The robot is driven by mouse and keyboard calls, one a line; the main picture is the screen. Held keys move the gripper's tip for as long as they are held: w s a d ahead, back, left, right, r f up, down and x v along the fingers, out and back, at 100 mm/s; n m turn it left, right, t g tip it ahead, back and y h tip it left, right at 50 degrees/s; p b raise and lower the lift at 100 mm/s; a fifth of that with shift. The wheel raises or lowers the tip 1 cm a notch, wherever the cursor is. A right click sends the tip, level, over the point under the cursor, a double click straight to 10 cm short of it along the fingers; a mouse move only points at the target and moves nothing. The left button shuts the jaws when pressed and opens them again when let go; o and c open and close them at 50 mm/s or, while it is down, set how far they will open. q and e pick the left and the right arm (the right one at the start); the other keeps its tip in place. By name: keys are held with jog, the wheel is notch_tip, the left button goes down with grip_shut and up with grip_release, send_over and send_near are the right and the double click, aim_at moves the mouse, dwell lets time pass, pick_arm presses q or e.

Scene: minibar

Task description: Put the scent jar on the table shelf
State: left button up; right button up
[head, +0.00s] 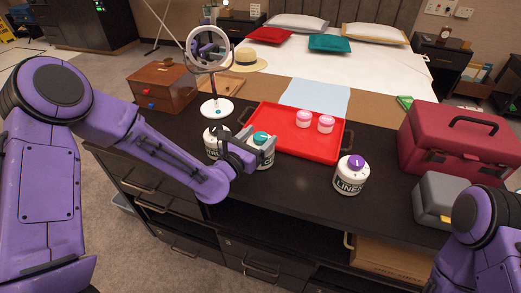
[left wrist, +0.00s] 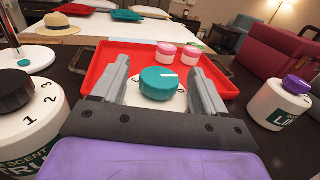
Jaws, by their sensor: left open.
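A white scent jar with a teal lid (head: 262,137) stands on the dark table in front of the red tray. In the left wrist view its teal lid (left wrist: 160,83) shows between my fingers. My left gripper (head: 262,147) is open, with a finger on each side of this jar; I cannot tell whether they touch it. A white jar with a black lid (head: 212,143) stands just left, partly hidden by my arm. A white jar with a purple lid (head: 350,174) stands to the right. The dark open shelf (head: 275,222) lies below the tabletop. My right gripper is out of view.
The red tray (head: 330,152) holds two pink-lidded jars (head: 304,118). A round mirror (head: 216,106) and wooden box (head: 163,88) stand at the left. A maroon case (head: 450,150) and grey box (head: 440,195) fill the right. A cardboard box (head: 390,262) occupies the lower right compartment.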

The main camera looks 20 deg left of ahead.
pick_arm(q)
jog(key=shift+w+d, duration=0.2)
jog(key=shift+w, duration=0.3)
jog(key=c, duration=1.2)
grip_shut()
jog(key=shift+r, duration=0.15)
